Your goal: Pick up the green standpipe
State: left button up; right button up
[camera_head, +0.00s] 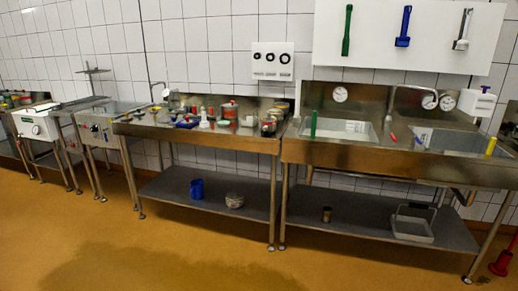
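A thin green upright pipe (313,124), which looks like the green standpipe, stands at the left edge of the left basin (345,129) of the right-hand steel sink unit. Its lower end is too small to make out clearly. Another long green tool (347,30) hangs on the white wall board, beside a blue tool and a grey-white one. Neither of my grippers is in view.
A yellow pipe (491,146) stands at the right basin. A faucet (392,98) rises between the basins. A steel table (200,133) to the left carries many small items. The lower shelf holds a crate (412,229). The orange floor (170,250) in front is clear.

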aim_at(315, 112)
jog(key=i+j+z, duration=0.1)
jog(key=i+z, duration=0.2)
jog(key=i, duration=0.25)
jog(key=i+j+z, duration=0.3)
jog(key=i, duration=0.25)
jog(key=i+j, duration=0.25)
jog(key=i, duration=0.2)
